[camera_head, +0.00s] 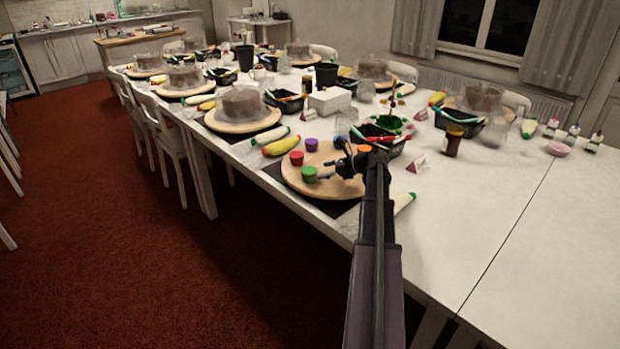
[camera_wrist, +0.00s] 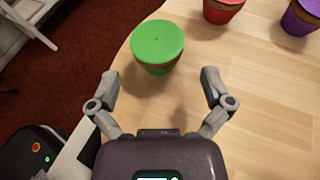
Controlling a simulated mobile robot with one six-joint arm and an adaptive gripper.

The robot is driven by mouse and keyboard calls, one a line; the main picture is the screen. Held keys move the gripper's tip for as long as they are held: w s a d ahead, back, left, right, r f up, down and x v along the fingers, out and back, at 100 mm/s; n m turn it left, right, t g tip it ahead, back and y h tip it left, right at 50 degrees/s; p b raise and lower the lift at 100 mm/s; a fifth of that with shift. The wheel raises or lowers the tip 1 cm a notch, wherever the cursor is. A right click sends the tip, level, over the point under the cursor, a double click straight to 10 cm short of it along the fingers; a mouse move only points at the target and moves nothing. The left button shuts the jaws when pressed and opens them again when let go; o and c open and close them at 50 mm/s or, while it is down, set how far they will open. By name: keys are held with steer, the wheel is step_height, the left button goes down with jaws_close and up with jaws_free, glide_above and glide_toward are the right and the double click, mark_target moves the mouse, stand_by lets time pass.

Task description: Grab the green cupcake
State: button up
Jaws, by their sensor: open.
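The green cupcake (camera_head: 309,174) stands upright near the front left edge of a round wooden turntable (camera_head: 325,186). In the wrist view the green cupcake (camera_wrist: 157,46) is ahead of my gripper (camera_wrist: 160,80), a little beyond the fingertips and nearer the left finger. My gripper (camera_head: 338,172) is open and empty, above the turntable to the right of the cupcake in the head view. I see no contact between the fingers and the cupcake.
A red cupcake (camera_head: 297,158), a purple cupcake (camera_head: 312,144) and an orange cupcake (camera_head: 364,149) share the turntable. Yellow and white piping bags (camera_head: 281,146) lie behind it. A black tray (camera_head: 380,140) stands at its back right. The table's right part is mostly clear.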

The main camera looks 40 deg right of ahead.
mark_target(315, 171)
stand_by(0.3)
steer(key=shift+b+x, duration=0.9)
steer(key=shift+x, duration=1.7)
steer(key=shift+a+r, duration=0.1)
steer(key=c, duration=1)
